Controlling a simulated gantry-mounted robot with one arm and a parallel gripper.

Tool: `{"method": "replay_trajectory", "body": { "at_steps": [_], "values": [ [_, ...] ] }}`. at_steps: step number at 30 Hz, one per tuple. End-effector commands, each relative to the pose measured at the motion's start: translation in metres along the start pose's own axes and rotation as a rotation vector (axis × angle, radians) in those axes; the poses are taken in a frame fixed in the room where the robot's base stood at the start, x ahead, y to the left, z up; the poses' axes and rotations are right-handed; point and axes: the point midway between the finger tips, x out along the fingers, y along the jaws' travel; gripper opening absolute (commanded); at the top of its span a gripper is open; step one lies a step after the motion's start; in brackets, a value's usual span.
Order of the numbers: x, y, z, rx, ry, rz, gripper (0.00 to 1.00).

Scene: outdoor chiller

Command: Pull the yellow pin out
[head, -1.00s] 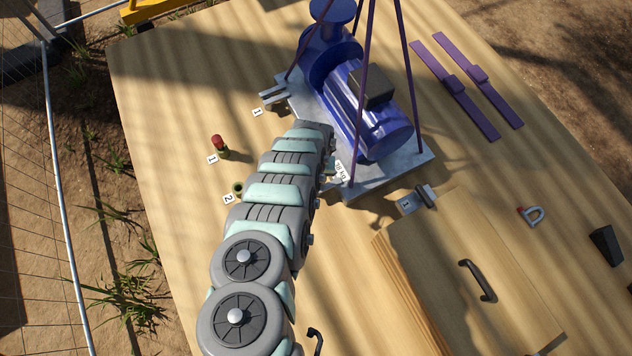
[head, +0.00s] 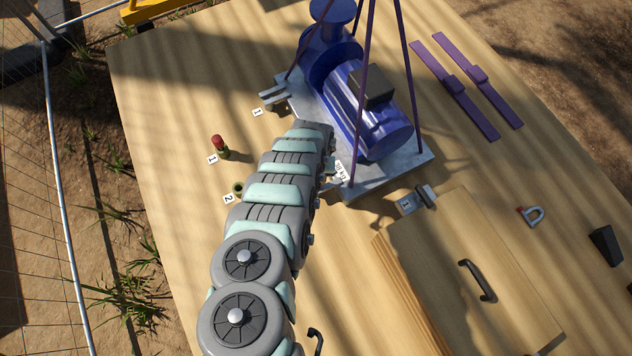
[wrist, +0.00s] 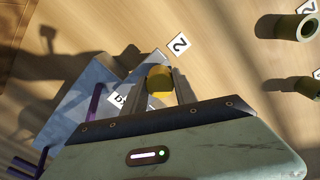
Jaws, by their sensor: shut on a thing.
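The yellow pin shows in the wrist view as a rounded yellow head (wrist: 160,79). My gripper (wrist: 162,84) is shut on it, with a finger on each side. The pin's lower part is hidden, so I cannot tell how far it sits in its hole. The grey base plate (wrist: 88,85) and a label "2" (wrist: 179,44) are close beside it. In the head view my arm covers the gripper and the pin, at the near left corner of the blue pump's base plate (head: 400,170).
The blue pump (head: 375,125) stands on the plate with purple sling legs (head: 408,60) rising from it. A red-topped pin (head: 217,141) stands in holder 1. An open tube (head: 238,187) is by another label 2. A wooden box (head: 470,270) stands at lower right.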

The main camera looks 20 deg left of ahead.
Motion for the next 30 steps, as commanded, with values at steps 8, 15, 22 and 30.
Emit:
{"method": "replay_trajectory", "body": {
  "at_steps": [8, 15, 22, 30],
  "values": [
    [-0.007, 0.0, 0.0, 0.0, 0.001, 0.0, 0.0],
    [-0.011, 0.0, -0.001, 0.0, 0.001, 0.0, 0.0],
    [-0.015, 0.0, -0.001, 0.001, 0.001, 0.0, 0.0],
    [-0.034, 0.001, -0.001, 0.002, 0.002, 0.0, 0.0]
  ]
}}
